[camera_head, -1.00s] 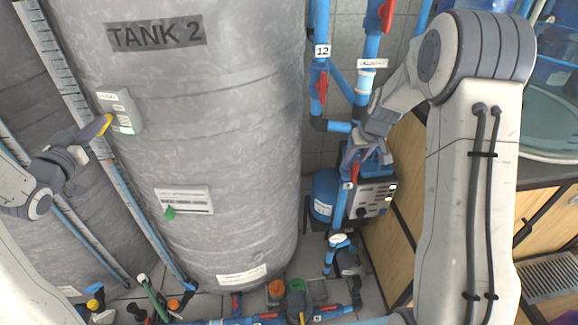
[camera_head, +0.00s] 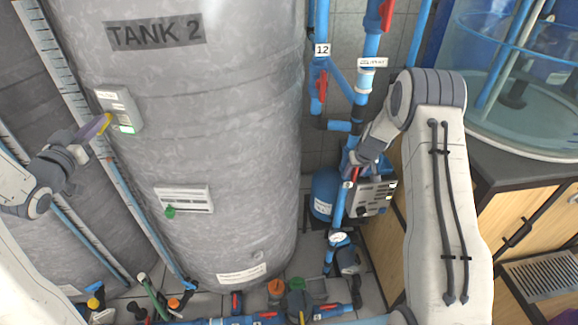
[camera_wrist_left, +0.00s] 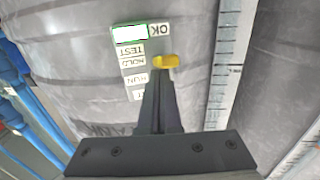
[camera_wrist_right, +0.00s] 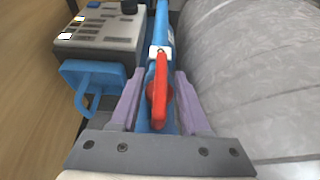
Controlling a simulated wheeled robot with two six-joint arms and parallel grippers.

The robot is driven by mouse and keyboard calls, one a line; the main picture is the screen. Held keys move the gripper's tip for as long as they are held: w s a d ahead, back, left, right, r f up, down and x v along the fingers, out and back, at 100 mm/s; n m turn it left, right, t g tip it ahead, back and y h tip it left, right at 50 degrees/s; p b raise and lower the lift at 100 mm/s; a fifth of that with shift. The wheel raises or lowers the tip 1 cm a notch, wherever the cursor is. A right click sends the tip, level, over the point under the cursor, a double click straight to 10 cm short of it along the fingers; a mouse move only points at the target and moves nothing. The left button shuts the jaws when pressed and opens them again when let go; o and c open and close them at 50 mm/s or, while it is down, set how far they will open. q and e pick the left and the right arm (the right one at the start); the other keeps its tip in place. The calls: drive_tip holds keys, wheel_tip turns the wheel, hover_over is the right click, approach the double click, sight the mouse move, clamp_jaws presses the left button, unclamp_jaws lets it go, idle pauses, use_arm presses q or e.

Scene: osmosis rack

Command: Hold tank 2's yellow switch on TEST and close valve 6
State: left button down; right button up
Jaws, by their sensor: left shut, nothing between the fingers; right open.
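Tank 2 (camera_head: 235,130) is the large grey tank, with a switch box (camera_head: 124,103) on its upper left. My left gripper (camera_head: 100,126) is shut and empty, its tip at the yellow switch (camera_wrist_left: 166,61). In the left wrist view the switch is beside the TEST (camera_wrist_left: 131,50) and HOLD (camera_wrist_left: 131,62) labels; I cannot tell exactly which it points at. A green-bordered display (camera_wrist_left: 130,33) sits by the OK label. My right gripper (camera_wrist_right: 158,85) is open, its fingers on either side of a red valve handle (camera_wrist_right: 158,88) on a blue pipe. The handle lies along the pipe; its number is unreadable.
A grey-and-blue pump unit (camera_head: 372,195) stands right beside the valve pipe. Another red valve (camera_head: 322,85) is higher up, near label 12. Pipes and valves (camera_head: 290,300) crowd the floor in front. A wooden cabinet (camera_head: 515,215) is at the right.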

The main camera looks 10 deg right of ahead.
clamp_jaws()
